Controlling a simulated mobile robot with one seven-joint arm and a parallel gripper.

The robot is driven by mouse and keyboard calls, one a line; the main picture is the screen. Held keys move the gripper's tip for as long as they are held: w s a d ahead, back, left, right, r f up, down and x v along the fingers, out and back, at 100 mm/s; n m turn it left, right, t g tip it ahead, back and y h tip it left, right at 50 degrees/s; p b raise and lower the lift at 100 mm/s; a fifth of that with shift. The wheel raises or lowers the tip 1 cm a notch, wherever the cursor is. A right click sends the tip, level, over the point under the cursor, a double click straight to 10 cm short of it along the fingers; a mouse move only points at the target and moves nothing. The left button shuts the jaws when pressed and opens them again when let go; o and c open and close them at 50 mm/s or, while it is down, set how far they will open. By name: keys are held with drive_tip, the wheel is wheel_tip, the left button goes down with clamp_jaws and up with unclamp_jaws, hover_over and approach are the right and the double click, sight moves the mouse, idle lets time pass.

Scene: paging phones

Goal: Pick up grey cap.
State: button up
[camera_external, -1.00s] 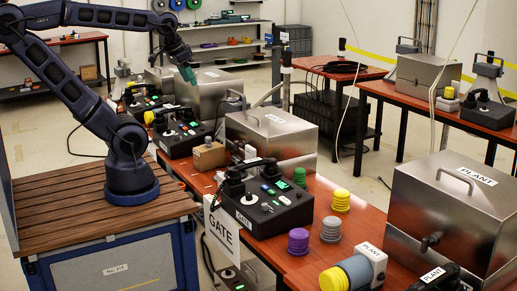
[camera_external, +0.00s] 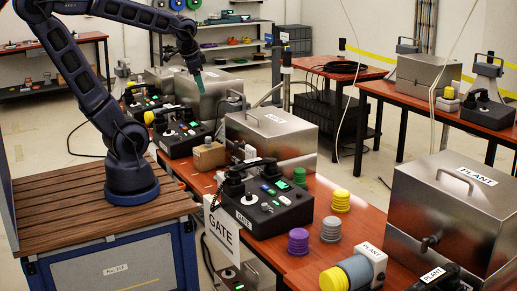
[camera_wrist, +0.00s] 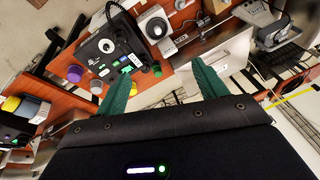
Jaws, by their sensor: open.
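The grey cap (camera_external: 331,229), a short ribbed grey cylinder, stands on the red-brown table in the external view. It is just right of the purple cap (camera_external: 298,241) and in front of the yellow cap (camera_external: 341,201). My gripper (camera_external: 198,76) is up in the air at the far left end of the table, well away from the grey cap, and holds nothing. In the wrist view its two green fingers (camera_wrist: 162,84) are spread apart with nothing between them.
The black GATE phone (camera_external: 266,203) is left of the caps. A green cap (camera_external: 300,176) stands behind it. A yellow-and-grey cylinder with a PLANT label (camera_external: 352,272) lies in front. A large metal PLANT box (camera_external: 452,205) stands to the right. Another metal box (camera_external: 272,140) is behind the phone.

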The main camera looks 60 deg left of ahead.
drive_tip(key=w+a+f+m+g+y, duration=0.1)
drive_tip(key=w+a+f+m+g, duration=0.1)
drive_tip(key=w+a+f+m, duration=0.5)
drive_tip(key=w+a+f+m+g+y, duration=0.1)
drive_tip(key=w+a+f+m, duration=0.35)
drive_tip(key=f, duration=0.45)
drive_tip(key=w+a+f+m+h, duration=0.1)
drive_tip(key=a+f+m, duration=0.1)
drive_tip(key=f+m, duration=0.2)
drive_tip(key=w+a+f+m+h, duration=0.1)
drive_tip(key=f+m, duration=0.3)
drive_tip(key=f, duration=0.5)
drive_tip(key=w+a+f+m+h, duration=0.1)
drive_tip(key=w+a+f+m, duration=0.1)
drive_tip(key=f+m, duration=0.2)
drive_tip(key=shift+a+f+g+h, duration=0.15)
drive_tip(key=shift+f, duration=0.75)
drive_tip(key=shift+a+f+g+h, duration=0.15)
drive_tip(key=shift+f, duration=0.75)
hover_over(219, 171)
drive_tip(key=f, duration=0.4)
drive_tip(key=shift+d+f, duration=0.2)
drive_tip(key=shift+d, duration=0.15)
drive_tip(key=shift+a+f, duration=0.15)
drive_tip(key=shift+f, duration=1.25)
drive_tip(key=shift+a+f, duration=0.15)
drive_tip(key=shift+f, duration=1.25)
